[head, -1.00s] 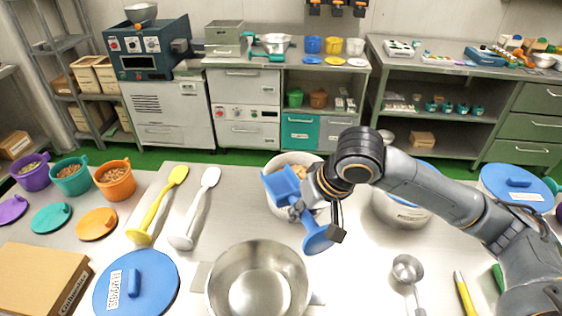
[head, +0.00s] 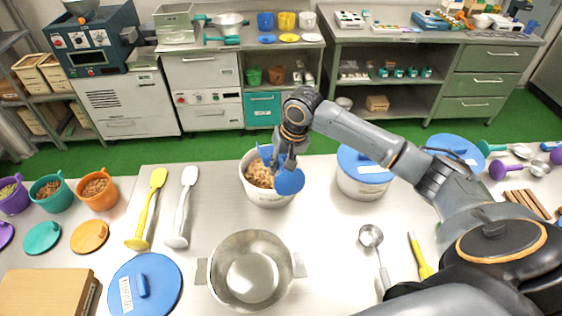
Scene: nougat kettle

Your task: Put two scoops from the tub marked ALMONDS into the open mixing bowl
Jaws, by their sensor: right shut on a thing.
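My right gripper (head: 284,163) is shut on a blue scoop (head: 289,181), above the open white tub (head: 267,198) of light brown nut pieces. The scoop's round end shows in front of the fingers; another blue part shows behind them. Whether the scoop holds anything is hidden. The tub's marking is not readable. The open steel mixing bowl (head: 250,270) stands nearer me, and its visible inside looks empty. A blue lid (head: 146,285) with an unreadable label lies left of the bowl. My left gripper is not in view.
A closed white tub with a blue lid (head: 362,165) stands to the right. A yellow spatula (head: 149,208) and a white spatula (head: 183,208) lie left of the open tub. A metal ladle (head: 372,237) lies right of the bowl. Small cups (head: 98,192) stand far left.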

